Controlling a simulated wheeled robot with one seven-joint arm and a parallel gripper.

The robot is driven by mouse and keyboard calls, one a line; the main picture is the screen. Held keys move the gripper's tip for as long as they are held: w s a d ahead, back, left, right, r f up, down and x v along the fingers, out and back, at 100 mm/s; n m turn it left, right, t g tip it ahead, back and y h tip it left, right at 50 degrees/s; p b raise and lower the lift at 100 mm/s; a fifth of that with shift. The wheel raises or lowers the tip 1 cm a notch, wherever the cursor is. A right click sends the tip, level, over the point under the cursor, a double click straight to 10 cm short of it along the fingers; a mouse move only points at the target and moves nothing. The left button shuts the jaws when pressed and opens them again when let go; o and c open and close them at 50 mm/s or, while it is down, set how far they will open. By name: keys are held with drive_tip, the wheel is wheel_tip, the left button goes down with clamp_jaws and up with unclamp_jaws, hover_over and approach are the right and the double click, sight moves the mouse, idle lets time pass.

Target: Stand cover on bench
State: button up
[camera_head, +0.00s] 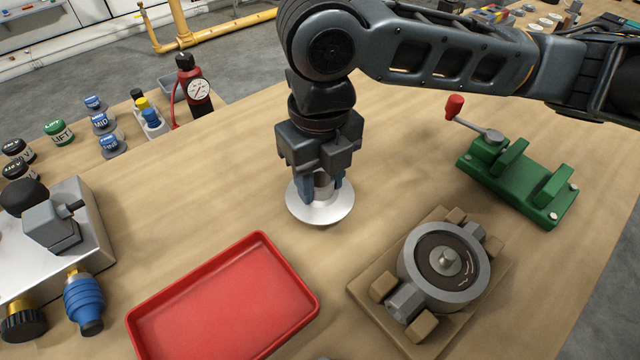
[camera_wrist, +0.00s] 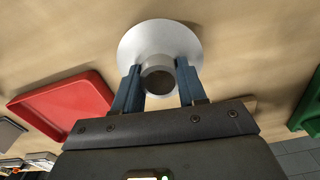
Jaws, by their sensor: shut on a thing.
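The cover (camera_head: 320,208) is a pale metal disc with a grey cylindrical neck on top. It is at the middle of the wooden bench (camera_head: 400,150), its flange low at the bench surface; I cannot tell if it touches. In the wrist view the cover (camera_wrist: 160,50) shows its round flange and its hollow-looking neck. My gripper (camera_head: 322,185) points down from above, its blue fingers shut on the neck. The fingers of my gripper (camera_wrist: 158,88) also show on both sides of the neck in the wrist view.
A red tray (camera_head: 225,305) lies at front left. A round grey housing (camera_head: 445,262) sits on a wooden fixture at front right. A green clamp (camera_head: 520,180) with a red-knobbed lever stands at right. A red gauge pump (camera_head: 192,90) and several labelled caps stand at back left. Bench around the cover is clear.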

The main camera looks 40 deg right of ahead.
drive_tip(key=shift+f, duration=1.05)
drive_tip(key=o, duration=1.2)
drive_tip(key=shift+f, duration=0.1)
drive_tip(key=shift+c, duration=0.2)
wheel_tip(320, 180, up, 12)
drive_tip(key=shift+p, duration=0.4)
